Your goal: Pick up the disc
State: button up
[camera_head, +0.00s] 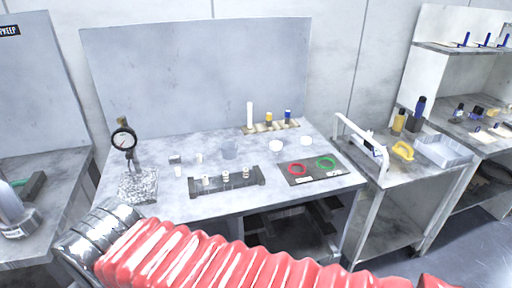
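Two small white round pieces lie on the grey workbench (215,203), right of its middle. The left piece (276,145) is behind the dark board, and the right piece (307,140) is a little farther right. Either could be the disc; I cannot tell which. The dark board (311,175) carries a red ring (297,169) and a green ring (326,163). My gripper does not show in this view. My red ribbed arm crosses the bottom and hides the bench's lower front.
A dark block (226,187) with several small pieces stands at the bench's front. A dial gauge (124,140) on a stone base is at left. A wooden rack (271,128) stands at the back. A cart (397,172) with a white tray (443,150) is at right.

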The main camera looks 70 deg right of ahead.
aim_at(274, 146)
jog(key=u, duration=0.85)
jog(key=k, duration=1.2)
jog(key=z, duration=0.5)
jog(key=i, duration=1)
jog(key=z, duration=0.05)
